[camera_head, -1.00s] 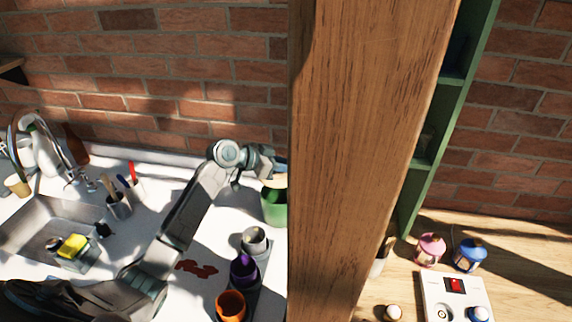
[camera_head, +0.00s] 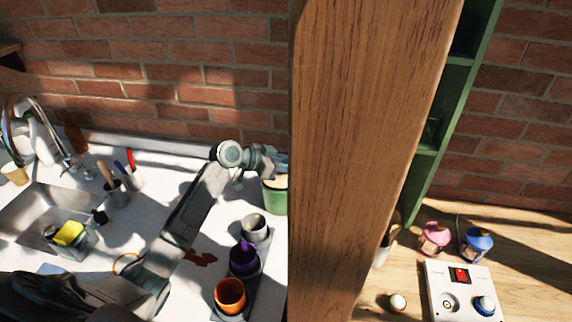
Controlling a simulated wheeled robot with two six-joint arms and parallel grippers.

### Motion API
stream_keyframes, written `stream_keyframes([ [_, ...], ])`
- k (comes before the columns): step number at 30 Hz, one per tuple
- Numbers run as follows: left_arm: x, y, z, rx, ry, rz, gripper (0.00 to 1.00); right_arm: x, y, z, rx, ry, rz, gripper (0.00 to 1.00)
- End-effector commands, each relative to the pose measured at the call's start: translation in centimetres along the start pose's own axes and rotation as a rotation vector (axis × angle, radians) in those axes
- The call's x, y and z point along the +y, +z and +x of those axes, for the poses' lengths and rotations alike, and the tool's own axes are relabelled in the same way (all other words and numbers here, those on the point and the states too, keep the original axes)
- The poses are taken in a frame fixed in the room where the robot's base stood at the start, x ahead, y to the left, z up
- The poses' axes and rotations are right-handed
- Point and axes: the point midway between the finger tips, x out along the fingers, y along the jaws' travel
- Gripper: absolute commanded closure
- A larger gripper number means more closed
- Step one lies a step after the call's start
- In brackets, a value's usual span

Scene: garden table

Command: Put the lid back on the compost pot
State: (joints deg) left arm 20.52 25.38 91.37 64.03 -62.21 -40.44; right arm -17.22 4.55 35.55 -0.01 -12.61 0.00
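A green pot (camera_head: 275,199), which looks like the compost pot, stands on the white counter against the left edge of a wooden post. The post hides its right part. Something pale shows at its top; I cannot tell whether it is the lid or the inside. My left arm reaches in from the lower left, and its gripper (camera_head: 281,163) is just above the pot's top. The post cuts off the fingertips, so its opening and anything held are hidden. No lid can be clearly made out. My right gripper is not in view.
The wide wooden post (camera_head: 365,130) blocks the middle of the view. A grey tray (camera_head: 262,283) with grey, purple and orange cups is in front of the pot. A sink (camera_head: 35,215) is at left. Lanterns and a switch box (camera_head: 445,305) stand at right.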

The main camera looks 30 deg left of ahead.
Motion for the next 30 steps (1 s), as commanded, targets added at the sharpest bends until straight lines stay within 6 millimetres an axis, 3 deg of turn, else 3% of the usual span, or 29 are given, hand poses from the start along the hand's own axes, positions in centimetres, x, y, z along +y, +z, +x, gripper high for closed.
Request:
stream_keyframes([
  [25, 0.0, 1.5, 0.8, 0.0, 0.0, 0.0, 1.0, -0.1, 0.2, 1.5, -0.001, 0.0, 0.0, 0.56],
  [26, 0.0, 1.4, 0.8, 0.0, 0.0, 0.0, 0.75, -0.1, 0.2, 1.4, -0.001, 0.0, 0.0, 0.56],
  [29, 0.0, 1.4, 0.8, 0.0, 0.0, 0.0, 0.55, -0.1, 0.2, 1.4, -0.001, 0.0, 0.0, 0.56],
  [30, 0.0, 1.4, 0.8, 0.0, 0.0, 0.0, 0.53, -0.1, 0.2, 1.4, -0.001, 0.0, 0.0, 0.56],
])
